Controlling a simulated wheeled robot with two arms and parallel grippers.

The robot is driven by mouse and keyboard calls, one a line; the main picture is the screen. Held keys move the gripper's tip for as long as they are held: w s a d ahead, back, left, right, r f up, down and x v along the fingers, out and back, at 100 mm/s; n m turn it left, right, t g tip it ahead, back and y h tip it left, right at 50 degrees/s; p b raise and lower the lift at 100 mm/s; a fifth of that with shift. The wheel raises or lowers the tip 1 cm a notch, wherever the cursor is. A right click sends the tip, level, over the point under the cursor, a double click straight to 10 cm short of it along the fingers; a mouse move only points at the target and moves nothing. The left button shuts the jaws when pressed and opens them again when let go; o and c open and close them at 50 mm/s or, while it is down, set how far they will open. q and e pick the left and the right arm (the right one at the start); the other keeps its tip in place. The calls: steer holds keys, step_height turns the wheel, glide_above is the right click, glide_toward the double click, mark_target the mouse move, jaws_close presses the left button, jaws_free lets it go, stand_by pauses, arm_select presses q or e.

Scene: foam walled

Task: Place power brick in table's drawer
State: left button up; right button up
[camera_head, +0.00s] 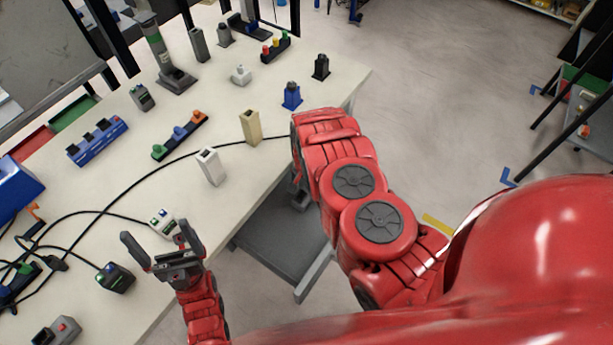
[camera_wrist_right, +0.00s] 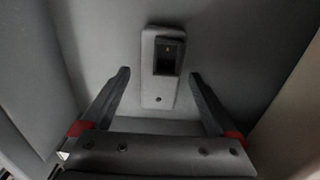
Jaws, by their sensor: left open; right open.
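A grey drawer-like tray (camera_head: 285,245) shows below the table's front edge, partly hidden by my right arm. In the right wrist view, my right gripper (camera_wrist_right: 160,75) is open, with its fingers apart inside a grey-walled space. A light grey plate-like piece with a dark box on it (camera_wrist_right: 160,92) lies beyond and between the fingertips against a grey surface. I cannot tell if this is the power brick. The right gripper is hidden in the head view. My left gripper (camera_head: 160,254) is open and empty over the table's near edge, by a small white device (camera_head: 162,222).
The white table (camera_head: 235,182) holds cables, a dark box with green (camera_head: 115,278), a white holder (camera_head: 211,167), a beige holder (camera_head: 250,127) and a blue rack (camera_head: 98,142). Open floor (camera_head: 440,110) lies right of the table.

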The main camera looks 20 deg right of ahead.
mark_target(307, 192)
step_height(307, 192, up, 9)
steer(key=p, duration=0.1)
steer(key=shift+r+p, duration=0.2)
steer(key=shift+p, duration=0.2)
stand_by(0.3)
